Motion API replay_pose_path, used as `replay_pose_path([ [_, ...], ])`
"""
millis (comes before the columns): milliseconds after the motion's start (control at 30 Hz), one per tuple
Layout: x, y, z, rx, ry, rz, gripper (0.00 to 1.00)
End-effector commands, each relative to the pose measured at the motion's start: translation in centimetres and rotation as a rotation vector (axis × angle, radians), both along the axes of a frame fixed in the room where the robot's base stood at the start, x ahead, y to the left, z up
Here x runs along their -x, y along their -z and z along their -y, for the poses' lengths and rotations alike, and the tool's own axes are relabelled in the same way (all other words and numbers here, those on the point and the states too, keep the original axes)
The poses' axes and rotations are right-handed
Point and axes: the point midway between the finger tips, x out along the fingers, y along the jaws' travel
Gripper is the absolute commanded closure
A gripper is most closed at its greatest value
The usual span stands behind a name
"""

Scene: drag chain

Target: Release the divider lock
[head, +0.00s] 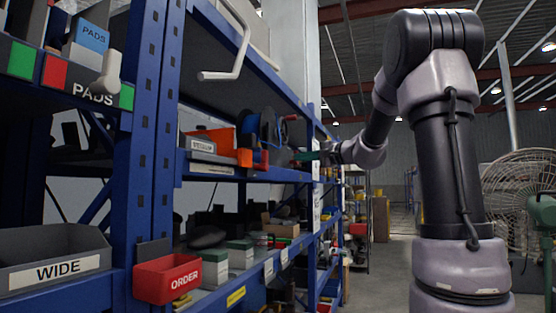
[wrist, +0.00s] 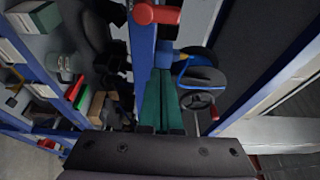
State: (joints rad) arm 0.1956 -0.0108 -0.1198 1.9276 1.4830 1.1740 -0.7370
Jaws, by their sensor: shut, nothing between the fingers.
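My gripper (head: 308,156) reaches to the middle shelf in the head view. Its green fingers are shut and empty in the wrist view (wrist: 162,76). Past the fingertips is a red rounded knob or handle (wrist: 156,14), apart from them. A blue and black reel (wrist: 200,75) lies just right of the fingers; it shows in the head view as a blue reel (head: 267,127). An orange part (head: 222,139) stands left of the reel. I cannot tell which part is the divider lock.
The blue rack (head: 147,130) has upright posts and shelf edges close to my arm. A red ORDER bin (head: 168,277) and a grey WIDE bin (head: 55,262) are at lower left. The aisle (head: 385,260) is open to the right.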

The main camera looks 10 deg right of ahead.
Motion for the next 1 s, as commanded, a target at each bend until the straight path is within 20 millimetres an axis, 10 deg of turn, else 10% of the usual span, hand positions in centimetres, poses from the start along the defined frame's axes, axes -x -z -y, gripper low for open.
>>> replay_pose_path([
  [600,-8.3,0.1,-6.4,0.000,-0.004,-0.001,1.00],
  [1000,-4.6,0.0,-8.3,0.001,-0.001,-0.001,1.00],
])
